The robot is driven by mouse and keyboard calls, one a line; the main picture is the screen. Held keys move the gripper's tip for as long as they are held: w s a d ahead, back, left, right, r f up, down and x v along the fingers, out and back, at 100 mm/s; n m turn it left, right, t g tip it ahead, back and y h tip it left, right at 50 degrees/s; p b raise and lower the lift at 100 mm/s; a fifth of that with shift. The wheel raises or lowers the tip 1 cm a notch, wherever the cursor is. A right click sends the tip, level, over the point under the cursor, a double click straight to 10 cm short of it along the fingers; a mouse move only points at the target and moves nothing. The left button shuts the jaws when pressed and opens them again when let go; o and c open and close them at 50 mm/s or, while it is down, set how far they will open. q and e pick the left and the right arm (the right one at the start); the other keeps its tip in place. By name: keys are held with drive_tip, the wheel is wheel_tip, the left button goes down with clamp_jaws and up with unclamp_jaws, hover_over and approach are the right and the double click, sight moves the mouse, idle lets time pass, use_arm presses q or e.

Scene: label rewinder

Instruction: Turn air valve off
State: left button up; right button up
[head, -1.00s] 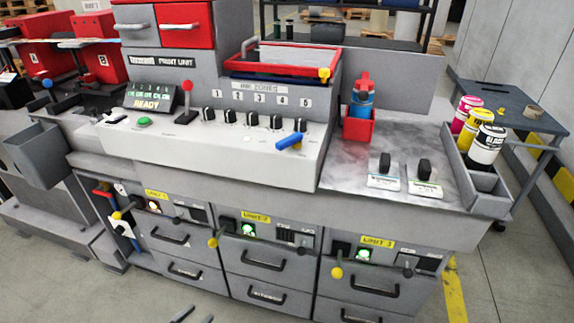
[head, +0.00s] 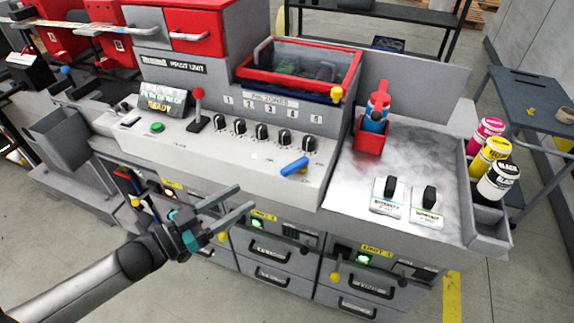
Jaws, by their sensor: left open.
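A blue lever handle (head: 294,167) sits at the front right of the white sloped console, below the row of black knobs. It points up to the right; its label is not readable, so I cannot tell for certain that it is the air valve. My left gripper (head: 246,196) comes in from the lower left. Its two fingers are apart and empty, pointing right and slightly up, in front of the cabinet and to the lower left of the blue lever, not touching it. My right gripper is not in view.
The console (head: 240,165) also bears a red-knobbed lever (head: 198,110) and a green button (head: 158,127). Yellow-knobbed levers (head: 335,276) stick out from the drawer fronts below. A red holder with a bottle (head: 370,138) and two black-handled tools (head: 388,197) stand on the right worktop.

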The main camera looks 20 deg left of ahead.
sight(282, 173)
use_arm(q)
drive_tip(key=x, duration=1.3)
drive_tip(key=shift+w+d, duration=0.1)
drive_tip(key=shift+w, duration=0.2)
clamp_jaws()
